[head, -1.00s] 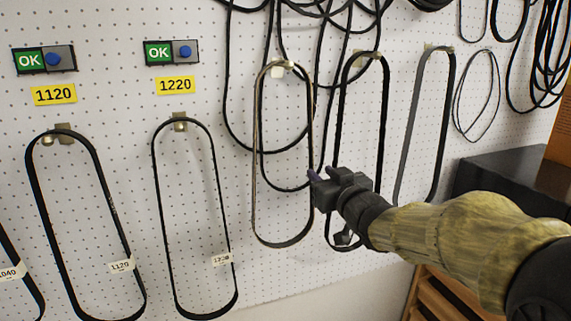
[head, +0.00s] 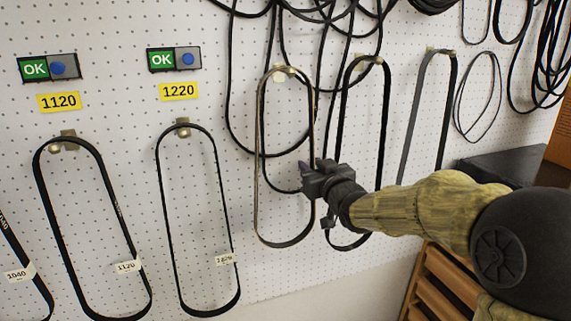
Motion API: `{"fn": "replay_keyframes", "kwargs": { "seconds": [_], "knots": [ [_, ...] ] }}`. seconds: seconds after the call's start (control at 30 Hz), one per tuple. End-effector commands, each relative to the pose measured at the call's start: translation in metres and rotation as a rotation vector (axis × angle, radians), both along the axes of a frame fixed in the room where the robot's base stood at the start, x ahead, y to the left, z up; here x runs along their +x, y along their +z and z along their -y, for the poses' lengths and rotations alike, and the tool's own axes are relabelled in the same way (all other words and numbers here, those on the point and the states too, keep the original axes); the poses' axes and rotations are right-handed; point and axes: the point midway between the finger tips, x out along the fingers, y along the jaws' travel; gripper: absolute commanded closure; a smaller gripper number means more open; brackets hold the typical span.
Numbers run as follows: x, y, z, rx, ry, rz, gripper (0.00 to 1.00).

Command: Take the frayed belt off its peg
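The belt with a pale tan, worn-looking edge (head: 257,165) hangs in a long loop from its peg (head: 285,74) in the middle of the pegboard; it looks like the frayed one. My gripper (head: 303,177) is at the right strand of this loop, a little below mid-height, with its fingertips pointing left. The gripper covers that part of the strand. I cannot tell whether the fingers are closed on it. The top of the loop is still over the peg, and its bottom curve hangs free.
A black belt (head: 341,125) hangs close on the right, partly behind my gripper, with a grey belt (head: 412,120) beyond. Belts tagged 1120 (head: 50,210) and 1220 (head: 165,210) hang left. Loose belts (head: 229,90) hang behind. A dark box (head: 500,167) and wooden slats (head: 445,275) are lower right.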

Motion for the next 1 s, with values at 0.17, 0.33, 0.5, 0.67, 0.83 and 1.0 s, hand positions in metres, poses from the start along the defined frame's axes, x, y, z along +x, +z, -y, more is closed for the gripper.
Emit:
{"fn": "replay_keyframes", "kwargs": {
  "seconds": [0.17, 0.33, 0.5, 0.67, 0.83, 1.0],
  "knots": [
    [0.0030, -0.0003, -0.0014, -0.002, 0.000, 0.001, 0.70],
    [0.0027, -0.0005, -0.0012, -0.002, 0.000, 0.001, 0.70],
    [0.0027, -0.0005, -0.0011, -0.001, 0.000, 0.000, 0.70],
    [0.0027, -0.0004, -0.0011, -0.001, 0.000, 0.000, 0.86],
    [0.0026, -0.0004, -0.0011, -0.001, 0.000, 0.000, 1.00],
    [0.0027, -0.0002, -0.0011, -0.001, 0.000, 0.000, 1.00]
  ]
}}
